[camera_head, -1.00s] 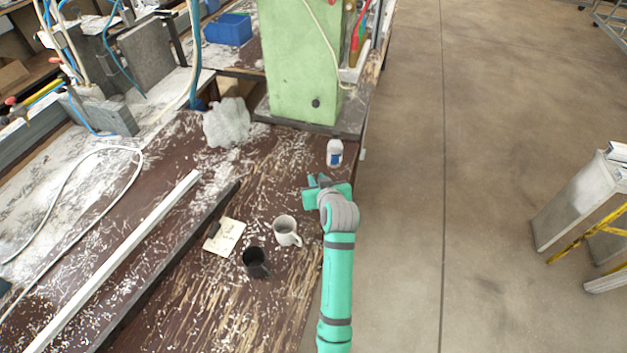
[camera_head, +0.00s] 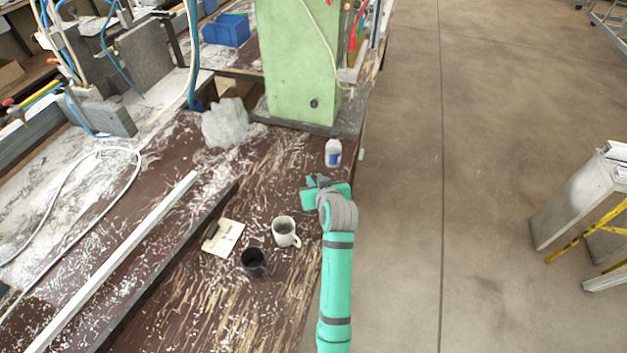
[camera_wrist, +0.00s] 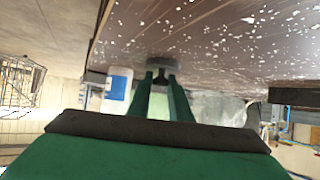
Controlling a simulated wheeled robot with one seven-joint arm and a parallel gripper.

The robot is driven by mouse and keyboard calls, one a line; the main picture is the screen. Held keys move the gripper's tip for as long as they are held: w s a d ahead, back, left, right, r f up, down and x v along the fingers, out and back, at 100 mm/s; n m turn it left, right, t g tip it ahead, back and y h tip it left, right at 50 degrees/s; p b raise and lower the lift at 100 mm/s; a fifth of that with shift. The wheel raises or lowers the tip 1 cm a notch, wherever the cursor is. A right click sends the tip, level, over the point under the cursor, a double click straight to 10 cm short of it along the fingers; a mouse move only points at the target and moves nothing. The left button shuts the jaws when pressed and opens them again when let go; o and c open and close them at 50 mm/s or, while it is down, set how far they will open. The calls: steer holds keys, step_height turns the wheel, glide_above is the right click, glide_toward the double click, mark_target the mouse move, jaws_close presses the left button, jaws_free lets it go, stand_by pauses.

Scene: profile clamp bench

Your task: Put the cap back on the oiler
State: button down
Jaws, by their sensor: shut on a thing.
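The oiler (camera_head: 333,153) is a small white bottle with a blue label, standing upright near the bench's right edge. It also shows in the wrist view (camera_wrist: 118,86), left of my fingers. My gripper (camera_head: 317,180) is low over the bench, just nearer than the oiler and apart from it. In the wrist view, my gripper (camera_wrist: 161,76) is shut on a small dark grey piece (camera_wrist: 161,63) at its fingertips, which looks like the cap. The head view does not show this piece clearly. The oiler's mouth is too small to make out.
A white mug (camera_head: 285,232) and a black mug (camera_head: 254,262) stand left of my arm, beside a paper note (camera_head: 222,238). A green machine column (camera_head: 300,65) rises behind the oiler. A crumpled clear bag (camera_head: 225,123) lies to its left. Chips litter the bench (camera_head: 272,180).

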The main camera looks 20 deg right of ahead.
steer(key=shift+w+r, duration=0.1)
steer(key=shift+r, duration=0.8)
steer(key=shift+a+r, duration=0.1)
steer(key=shift+r, duration=0.55)
steer(key=shift+s+d+r, duration=0.15)
steer(key=shift+r, duration=0.3)
steer(key=shift+s+d+r, duration=0.1)
steer(key=shift+r, duration=0.35)
steer(key=shift+a+r, duration=0.15)
steer(key=shift+r, duration=0.2)
steer(key=shift+w, duration=0.15)
